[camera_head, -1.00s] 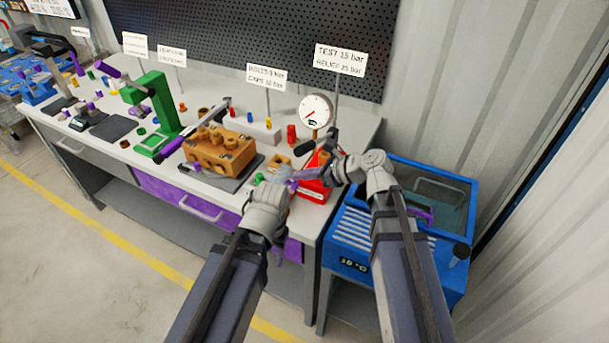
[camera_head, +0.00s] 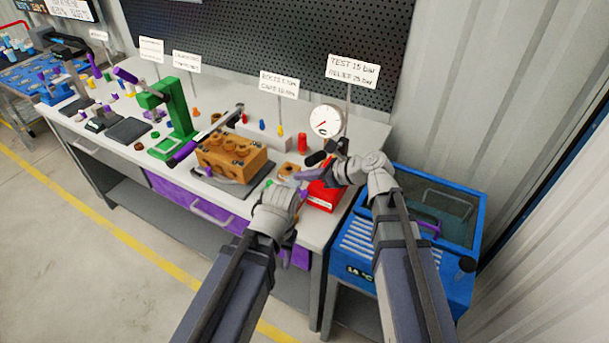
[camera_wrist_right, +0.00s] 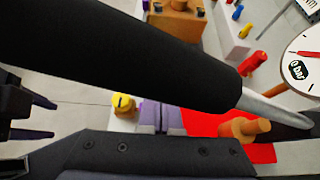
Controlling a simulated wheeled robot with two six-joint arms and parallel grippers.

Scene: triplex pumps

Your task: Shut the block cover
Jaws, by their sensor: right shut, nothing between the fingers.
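The orange-brown pump block (camera_head: 232,158) sits on a dark plate on the bench, round openings on top. I cannot make out a separate cover on it. The red test stand (camera_head: 322,196) is at the bench's right end below a round gauge (camera_head: 326,121). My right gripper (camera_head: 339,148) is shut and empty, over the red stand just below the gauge. A black handle (camera_wrist_right: 120,55) on a silver rod crosses the right wrist view closely. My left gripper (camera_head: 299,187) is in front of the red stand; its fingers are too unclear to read.
A blue tank (camera_head: 440,262) with a clear lid stands right of the bench. Small coloured parts lie along the back.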

